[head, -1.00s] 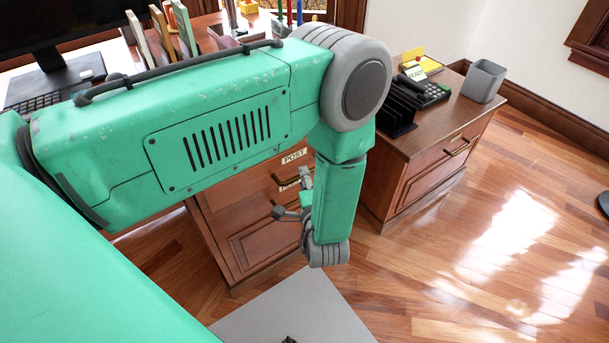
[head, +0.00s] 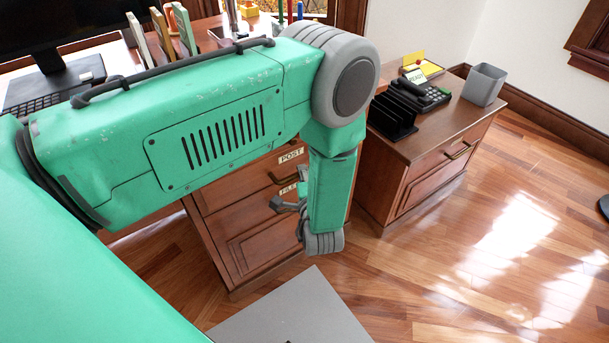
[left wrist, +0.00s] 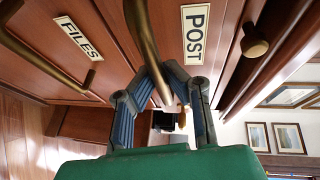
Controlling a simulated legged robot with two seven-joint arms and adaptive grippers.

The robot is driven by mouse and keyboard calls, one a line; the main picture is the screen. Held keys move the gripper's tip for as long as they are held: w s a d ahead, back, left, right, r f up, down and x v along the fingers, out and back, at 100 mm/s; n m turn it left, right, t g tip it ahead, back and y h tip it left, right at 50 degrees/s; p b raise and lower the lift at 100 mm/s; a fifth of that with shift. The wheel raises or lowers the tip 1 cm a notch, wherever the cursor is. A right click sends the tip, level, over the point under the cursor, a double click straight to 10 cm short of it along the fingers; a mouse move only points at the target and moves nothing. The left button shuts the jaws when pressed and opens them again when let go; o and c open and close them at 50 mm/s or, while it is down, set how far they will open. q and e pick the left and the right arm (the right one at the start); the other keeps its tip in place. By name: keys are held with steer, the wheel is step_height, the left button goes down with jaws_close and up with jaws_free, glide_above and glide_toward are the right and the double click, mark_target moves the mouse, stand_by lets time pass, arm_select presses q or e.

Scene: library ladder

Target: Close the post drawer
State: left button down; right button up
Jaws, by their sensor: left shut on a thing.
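The post drawer (head: 262,169) is in the upper part of a wooden pedestal, marked by a POST label (head: 291,155). The label shows large in the left wrist view (left wrist: 195,34). Its curved brass handle (left wrist: 143,30) runs down to my left gripper (left wrist: 158,74), whose fingers are closed together around its lower part. In the head view my left gripper (head: 284,204) is at the pedestal front, partly behind my green forearm. Whether the drawer front is fully flush I cannot tell. My right gripper is out of view.
Below the post drawer is the files drawer, with its FILES label (left wrist: 73,37) and brass handle (left wrist: 50,68). A round knob (left wrist: 254,42) sits beside the post drawer. Another pedestal (head: 425,160) stands to the right. The wooden floor (head: 450,270) is open there.

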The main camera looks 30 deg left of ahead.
arm_select(q)
steer(key=shift+w+a, duration=0.25)
steer(key=shift+a, duration=0.8)
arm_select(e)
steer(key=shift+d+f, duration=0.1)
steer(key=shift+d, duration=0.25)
arm_select(q)
steer(key=c, duration=1.6)
jaws_free()
steer(key=shift+a, duration=0.3)
steer(key=shift+d, duration=0.2)
steer(key=v, duration=1.1)
steer(key=shift+s+d+r, duration=0.2)
steer(key=shift+s, duration=0.05)
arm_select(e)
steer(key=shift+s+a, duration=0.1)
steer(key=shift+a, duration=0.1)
